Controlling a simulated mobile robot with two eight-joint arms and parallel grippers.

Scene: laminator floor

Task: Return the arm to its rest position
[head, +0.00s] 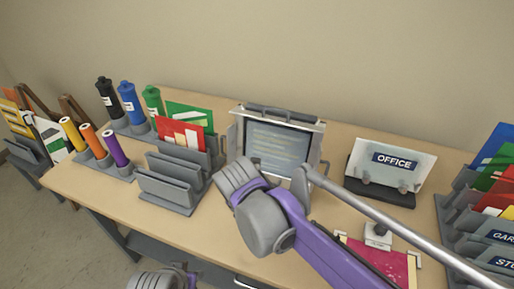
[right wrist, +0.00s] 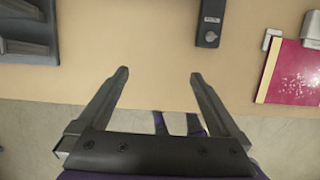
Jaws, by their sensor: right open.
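My right arm (head: 315,240), purple and grey, reaches in from the lower right of the head view and bends over the table. It hides part of the tabletop. My right gripper (right wrist: 158,78) shows in the right wrist view, with its two dark fingers spread wide and nothing between them. It is over the front edge of the table (right wrist: 130,85), with floor below. Its fingers do not show clearly in the head view. A grey part of my other arm (head: 158,280) shows at the bottom edge; its gripper is not visible.
A grey slotted rack (head: 165,193) stands left of my right arm. A screen device (head: 277,147) stands behind it, and an OFFICE sign (head: 393,163) is to the right. A red board (head: 380,262) lies at the front right. A dark device with a knob (right wrist: 210,22) lies ahead of the gripper.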

